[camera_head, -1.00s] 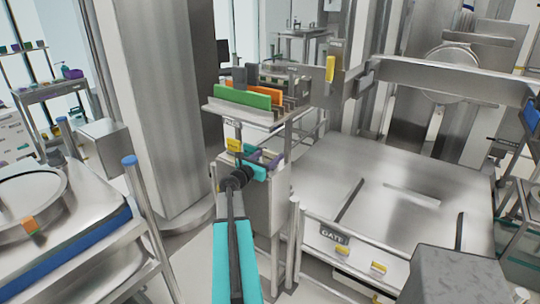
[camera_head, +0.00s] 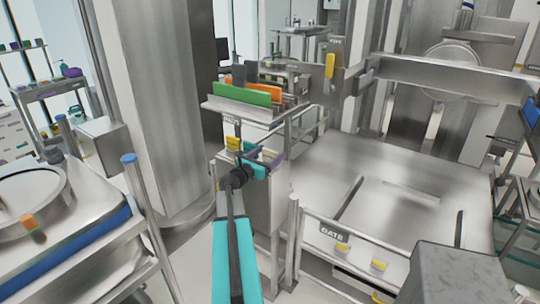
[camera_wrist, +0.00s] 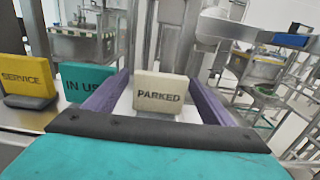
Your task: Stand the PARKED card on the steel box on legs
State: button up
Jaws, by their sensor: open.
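The PARKED card (camera_wrist: 158,95) is cream with dark lettering. In the wrist view it stands upright between the two purple fingers of my gripper (camera_wrist: 156,96), with a gap to each side. My gripper is open and not holding it. The card's lower edge lies close beyond the dark palm edge. In the head view my gripper (camera_head: 268,160) is at the small card shelf, and I cannot make out the PARKED card there. A steel box on legs (camera_wrist: 80,46) with a striped band shows at the back left of the wrist view; I cannot tell if it is the task's box.
A teal IN USE card (camera_wrist: 86,86) stands just left of my left finger, with a yellow SERVICE card (camera_wrist: 28,80) farther left. Above the shelf in the head view is a rack (camera_head: 243,108) of coloured panels. A low steel platform (camera_head: 400,180) lies to the right.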

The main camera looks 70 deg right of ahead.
jog(key=shift+r, duration=0.2)
jog(key=shift+w+a+f, duration=0.15)
jog(key=shift+a, duration=0.45)
jog(key=b+v, duration=0.4)
jog(key=v, duration=0.6)
jog(key=shift+a, duration=0.35)
